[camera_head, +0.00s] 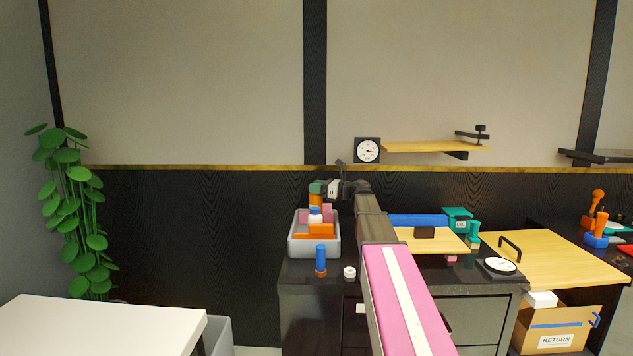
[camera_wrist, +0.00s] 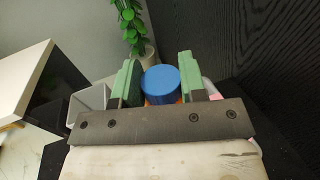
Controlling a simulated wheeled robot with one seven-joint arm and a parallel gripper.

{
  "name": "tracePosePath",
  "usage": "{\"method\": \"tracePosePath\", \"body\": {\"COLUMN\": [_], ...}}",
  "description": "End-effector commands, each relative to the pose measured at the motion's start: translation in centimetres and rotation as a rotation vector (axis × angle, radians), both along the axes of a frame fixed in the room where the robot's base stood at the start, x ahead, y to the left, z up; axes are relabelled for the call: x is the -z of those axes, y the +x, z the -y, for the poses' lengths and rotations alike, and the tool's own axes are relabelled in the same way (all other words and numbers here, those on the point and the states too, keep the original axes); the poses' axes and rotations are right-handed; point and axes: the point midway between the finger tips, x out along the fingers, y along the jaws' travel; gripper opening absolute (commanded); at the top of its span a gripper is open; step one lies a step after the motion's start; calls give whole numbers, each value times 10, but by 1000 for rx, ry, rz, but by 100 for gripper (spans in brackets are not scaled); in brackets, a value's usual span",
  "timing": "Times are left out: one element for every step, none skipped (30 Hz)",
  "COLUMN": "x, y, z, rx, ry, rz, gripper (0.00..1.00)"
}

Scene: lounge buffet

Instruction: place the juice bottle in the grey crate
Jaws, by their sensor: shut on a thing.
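The grey crate (camera_head: 334,243) stands on the dark counter's left end, with orange, pink and white-and-blue items in it. My gripper (camera_head: 317,188) is above the crate's back part. Its green fingers (camera_wrist: 158,82) are closed on the juice bottle, whose round blue top (camera_wrist: 160,79) shows between them in the wrist view. In the head view, the bottle's orange body (camera_head: 316,200) shows below the fingers, upright over the crate. The near finger hides its top. I cannot tell whether its base touches anything.
A blue-and-orange bottle (camera_head: 320,261) and a small white round item (camera_head: 349,272) stand on the counter in front of the crate. A wooden board (camera_head: 430,240) and dial (camera_head: 500,266) lie to the right. The dark wall is close behind.

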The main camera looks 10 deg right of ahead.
Motion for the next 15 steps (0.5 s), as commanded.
{"method": "tracePosePath", "body": {"x": [6,9,13,16,19,23,25,27,31,33,35,37,39,40,41], "y": [0,0,0,0,0,0,0,0,0,0,0,0,0,0,0], "z": [0,0,0,0,0,0,0,0,0,0,0,0,0,0,0], "rx": [0,0,0,0,0,0,0,0,0,0,0,0,0,0,0], "ry": [1,1,0,1,1,0,0,0,0,0,0,0,0,0,0], "rz": [0,0,-1,-2,-2,-1,-1,0,0,0,0,0,0,-1,-1], "gripper": [0,0,0,0,0,0,0,0,0,0,0,0,0,0,0]}}
